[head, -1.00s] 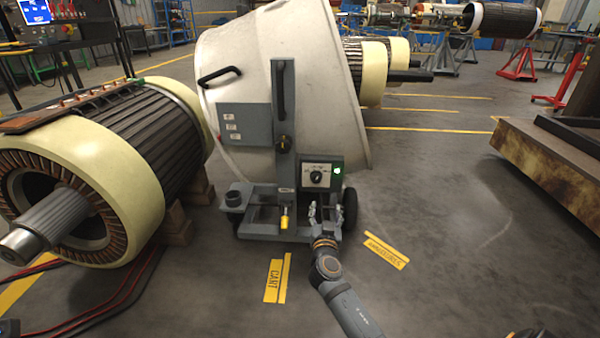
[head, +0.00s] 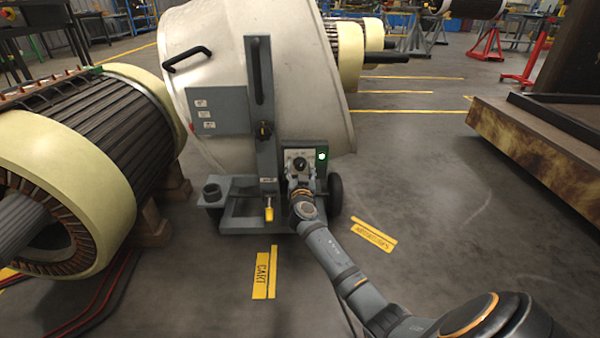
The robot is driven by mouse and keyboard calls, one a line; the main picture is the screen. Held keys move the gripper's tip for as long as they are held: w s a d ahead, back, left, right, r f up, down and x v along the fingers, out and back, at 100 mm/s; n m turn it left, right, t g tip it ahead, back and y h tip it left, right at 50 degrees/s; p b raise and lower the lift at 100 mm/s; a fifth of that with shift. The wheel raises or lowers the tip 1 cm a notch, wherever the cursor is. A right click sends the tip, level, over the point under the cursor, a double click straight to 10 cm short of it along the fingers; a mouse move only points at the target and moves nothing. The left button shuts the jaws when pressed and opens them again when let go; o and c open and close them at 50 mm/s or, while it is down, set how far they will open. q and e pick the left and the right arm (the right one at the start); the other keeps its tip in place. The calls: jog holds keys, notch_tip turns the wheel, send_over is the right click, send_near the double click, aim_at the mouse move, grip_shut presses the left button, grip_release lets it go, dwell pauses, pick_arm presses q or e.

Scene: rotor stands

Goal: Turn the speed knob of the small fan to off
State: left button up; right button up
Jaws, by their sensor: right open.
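The fan (head: 225,45) is a pale drum on a grey wheeled cart in the middle of the head view. Its control box (head: 318,146) is on the lower right side, with a lit green lamp (head: 321,155). The black speed knob (head: 299,163) sits on the box's pale dial plate. My right gripper (head: 301,177) is open and empty in front of the box, with its fingertips at the knob's lower edge. It hides the lower part of the box. I cannot tell whether it touches the knob. My left gripper is not in view.
A big rotor (head: 100,130) stands close on the left. A grey post (head: 260,90) with a small yellow-tipped lever (head: 268,213) is left of the control box. A wooden-sided platform (head: 540,160) is at the right. The floor between is clear, with yellow floor labels (head: 265,272).

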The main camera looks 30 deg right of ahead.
jog(key=shift+w+d, duration=0.1)
jog(key=shift+w, duration=0.05)
jog(key=c, duration=1.2)
jog(key=shift+o, duration=0.2)
